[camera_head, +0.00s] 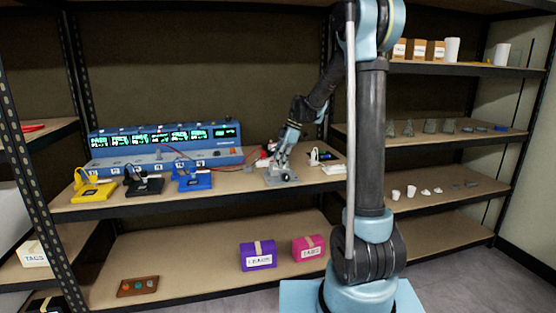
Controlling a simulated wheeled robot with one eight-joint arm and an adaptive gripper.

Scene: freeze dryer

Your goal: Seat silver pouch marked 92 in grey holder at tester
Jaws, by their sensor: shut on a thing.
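The blue tester (165,150) with several lit green screens stands on the middle shelf at the left. A grey holder (284,180) sits on the same shelf, right of the tester's front. My gripper (279,167) reaches down right at the grey holder, its tips close to it. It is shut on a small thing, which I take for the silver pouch. The pouch itself is mostly hidden by the fingers, and its mark 92 cannot be read. Whether the pouch touches the holder or is inside it cannot be told from this view.
Yellow (92,187), black (143,184) and blue (193,179) holders stand in a row before the tester. A small white device (315,156) is close right of my gripper. Purple (258,256) and pink (308,248) boxes are on the shelf below.

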